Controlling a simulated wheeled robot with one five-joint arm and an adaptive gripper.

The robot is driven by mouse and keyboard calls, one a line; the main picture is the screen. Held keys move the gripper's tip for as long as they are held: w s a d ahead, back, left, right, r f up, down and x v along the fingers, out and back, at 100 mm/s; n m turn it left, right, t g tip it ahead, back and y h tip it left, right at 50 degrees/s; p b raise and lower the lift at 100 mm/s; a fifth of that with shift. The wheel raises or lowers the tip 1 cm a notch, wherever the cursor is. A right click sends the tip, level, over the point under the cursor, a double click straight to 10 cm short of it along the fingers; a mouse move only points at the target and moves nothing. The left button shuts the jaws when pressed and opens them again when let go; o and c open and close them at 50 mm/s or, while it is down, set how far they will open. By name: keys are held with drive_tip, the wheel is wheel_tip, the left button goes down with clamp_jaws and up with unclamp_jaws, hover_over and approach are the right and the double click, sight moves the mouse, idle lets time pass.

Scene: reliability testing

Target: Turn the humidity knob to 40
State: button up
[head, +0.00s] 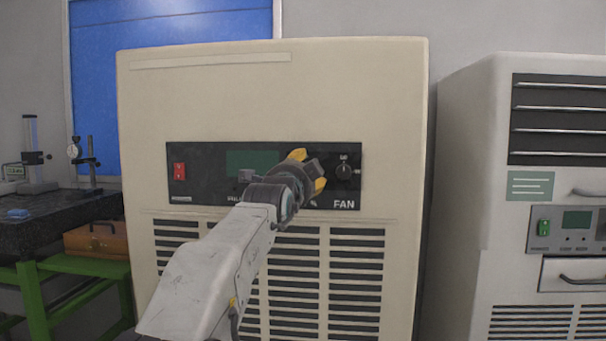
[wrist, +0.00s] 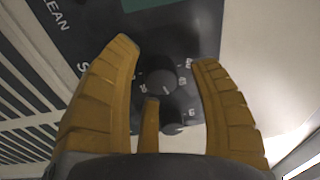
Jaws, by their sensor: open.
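My gripper (head: 308,168) is in front of the black control panel (head: 210,190) of a beige cabinet and hides part of its lower middle. In the wrist view its yellow fingers (wrist: 165,54) are open, spread on either side of a round dark knob (wrist: 157,82) with pale numbers around it. No grip on the knob shows. A shorter middle finger stands just below it. The knob's label and exact pointer setting are too small to read. A second dark knob (wrist: 173,120) lies lower, between the fingers. In the head view, a knob (head: 343,172) sits above the word FAN.
The panel has a red switch (head: 179,170) and a green display (head: 250,162). Vent slots run below. A white cabinet (head: 475,180) stands close at the right. A green stand (head: 35,300) with a dark slab (head: 60,220) is at the left.

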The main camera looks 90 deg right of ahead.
drive_tip(key=shift+a, duration=0.1)
drive_tip(key=v, duration=1.1)
drive_tip(key=shift+a, duration=0.4)
drive_tip(key=shift+w, duration=0.1)
